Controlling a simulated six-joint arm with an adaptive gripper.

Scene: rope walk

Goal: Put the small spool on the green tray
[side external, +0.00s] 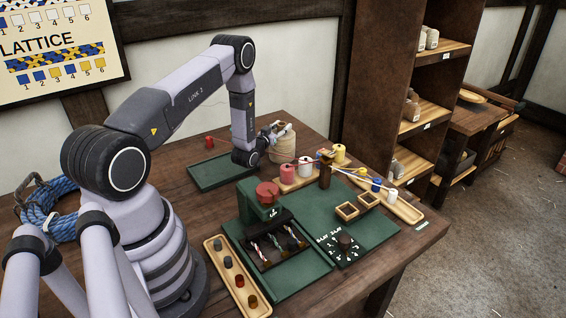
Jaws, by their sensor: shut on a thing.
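The green tray (222,170) lies flat on the table at the back left, and its visible floor is bare. My gripper (274,131) is at the tray's right, above table height, beside the upper part of a big tan twine spool (284,146). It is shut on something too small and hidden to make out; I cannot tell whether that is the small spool. A small red spool-like thing (209,142) stands on the table behind the tray, apart from it.
A wooden rack with pink (287,173), white (305,167) and yellow (339,153) spools stands right of the tray. A green board (330,212) with a red-topped post (267,194) and small wooden boxes fills the front right. Blue rope (45,205) lies at left.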

